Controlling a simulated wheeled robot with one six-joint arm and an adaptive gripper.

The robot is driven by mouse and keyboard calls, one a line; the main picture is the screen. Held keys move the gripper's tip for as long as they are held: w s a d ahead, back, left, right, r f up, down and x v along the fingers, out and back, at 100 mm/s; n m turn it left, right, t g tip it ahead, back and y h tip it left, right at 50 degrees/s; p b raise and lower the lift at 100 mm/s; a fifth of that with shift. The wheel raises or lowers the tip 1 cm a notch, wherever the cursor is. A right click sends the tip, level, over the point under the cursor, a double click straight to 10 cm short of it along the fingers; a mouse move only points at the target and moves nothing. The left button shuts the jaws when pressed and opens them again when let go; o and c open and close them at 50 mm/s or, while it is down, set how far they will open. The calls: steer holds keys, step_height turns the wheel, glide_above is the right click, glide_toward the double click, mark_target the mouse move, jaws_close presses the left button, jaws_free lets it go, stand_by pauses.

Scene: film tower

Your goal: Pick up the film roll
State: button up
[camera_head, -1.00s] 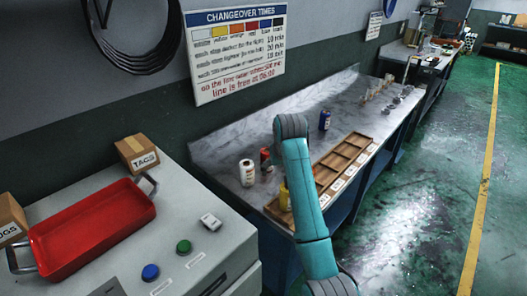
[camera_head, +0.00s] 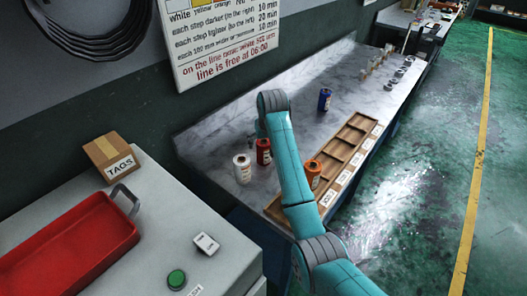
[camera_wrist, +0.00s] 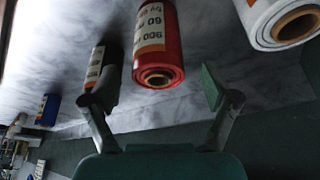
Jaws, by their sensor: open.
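Several film rolls stand on the grey bench. The white roll (camera_head: 243,168), red roll (camera_head: 263,152), orange roll (camera_head: 312,175) and blue roll (camera_head: 324,99) show in the head view. In the wrist view, the red roll (camera_wrist: 158,45) is ahead of my gripper (camera_wrist: 158,88), roughly centred between its spread fingers, with nothing held. A black roll (camera_wrist: 97,68) is by the left finger, the white roll (camera_wrist: 284,22) is at upper right, and the blue roll (camera_wrist: 48,109) is at far left. My arm hides the gripper in the head view.
A wooden compartment tray (camera_head: 351,135) runs along the bench's front edge. A red tray (camera_head: 75,245), a TAGS box (camera_head: 112,158) and a green button (camera_head: 176,280) are on the near cabinet. A wall sign (camera_head: 220,40) hangs behind. The green floor at right is clear.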

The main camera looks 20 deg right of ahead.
steer(key=shift+x, duration=2.75)
steer(key=shift+d+r, duration=0.1)
steer(key=c, duration=1.4)
